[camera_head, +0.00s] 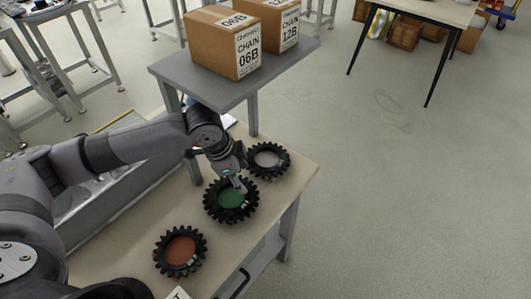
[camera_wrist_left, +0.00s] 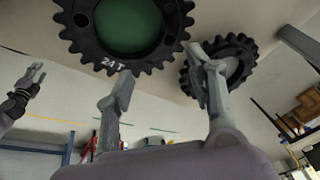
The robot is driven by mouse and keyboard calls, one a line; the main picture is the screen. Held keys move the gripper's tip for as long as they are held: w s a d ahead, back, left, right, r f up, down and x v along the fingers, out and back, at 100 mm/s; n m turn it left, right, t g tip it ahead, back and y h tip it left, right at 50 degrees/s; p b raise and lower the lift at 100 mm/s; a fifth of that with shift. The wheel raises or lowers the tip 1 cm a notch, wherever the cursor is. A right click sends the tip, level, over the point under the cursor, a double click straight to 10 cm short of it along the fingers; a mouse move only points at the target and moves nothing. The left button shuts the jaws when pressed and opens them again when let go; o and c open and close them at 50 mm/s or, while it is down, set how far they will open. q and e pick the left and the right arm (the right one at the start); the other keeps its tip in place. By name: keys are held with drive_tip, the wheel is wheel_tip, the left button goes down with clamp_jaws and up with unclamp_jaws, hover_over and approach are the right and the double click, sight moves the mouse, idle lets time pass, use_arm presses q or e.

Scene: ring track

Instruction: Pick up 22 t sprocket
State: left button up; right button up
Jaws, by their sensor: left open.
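Three black toothed sprockets lie on the table. One has a green centre (camera_head: 224,199), one a grey centre (camera_head: 268,160) farther back, one a reddish-brown centre (camera_head: 180,250) nearer me. In the left wrist view the green one (camera_wrist_left: 122,48) reads 24T. The numbers on the other two are too small to read, so I cannot tell which is 22 t. My left gripper (camera_head: 240,186) is open and empty, over the green-centred sprocket's edge on the side towards the grey-centred one. In the left wrist view one fingertip (camera_wrist_left: 158,68) overlaps the grey-centred sprocket (camera_wrist_left: 234,66).
A raised grey shelf (camera_head: 228,92) with two chain boxes (camera_head: 224,42) stands behind the sprockets, close to my left arm. Another table (camera_head: 425,10) is at the back right. The floor on the right is clear. A second gripper, apparently my right, shows in the left wrist view (camera_wrist_left: 32,74).

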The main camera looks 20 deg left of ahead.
sight(270, 171)
use_arm(q)
drive_tip(key=w+d, duration=0.1)
drive_tip(key=w, duration=0.1)
drive_tip(key=w+d+p, duration=0.1)
drive_tip(key=w+d, duration=0.2)
drive_tip(key=w, duration=0.2)
drive_tip(key=shift+d+r, duration=0.15)
drive_tip(key=shift+d, duration=0.2)
drive_tip(key=x, duration=0.4)
drive_tip(key=shift+w+f+p, duration=0.1)
drive_tip(key=shift+f+p, duration=0.3)
drive_tip(key=shift+f, duration=0.2)
drive_tip(key=c, duration=0.4)
clamp_jaws()
use_arm(e)
drive_tip(key=shift+s+d+r, duration=0.35)
drive_tip(key=shift+r, duration=0.15)
drive_tip(key=shift+s+d+r, duration=0.3)
drive_tip(key=shift+s+r, duration=0.05)
drive_tip(key=shift+r, duration=0.15)
